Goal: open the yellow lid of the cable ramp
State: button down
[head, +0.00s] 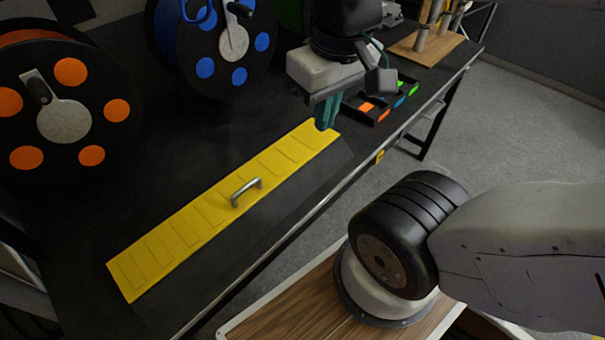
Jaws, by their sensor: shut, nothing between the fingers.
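The yellow lid (188,218) of the cable ramp lies flat and closed, running diagonally along the black table. A grey metal handle (246,192) stands up from its middle, near the front edge. My gripper (323,127) points down at the lid's far right end, away from the handle. Its teal fingers are together and hold nothing. The fingertips overlap the lid's end in the picture; I cannot tell whether they touch it. The dark ramp body (285,200) shows along the lid's front side.
An orange-dotted cable reel (62,120) and a blue-dotted reel (232,45) stand behind the lid. A black tray with coloured blocks (385,103) lies right of my gripper. A wooden board with posts (425,45) stands at the far right. The table's front edge is close to the ramp.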

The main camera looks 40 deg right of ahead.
aim_at(135, 270)
jog(key=z, duration=0.6)
jog(key=k, duration=1.5)
jog(key=u, duration=1.3)
jog(key=i, duration=0.5)
jog(key=u, duration=0.05)
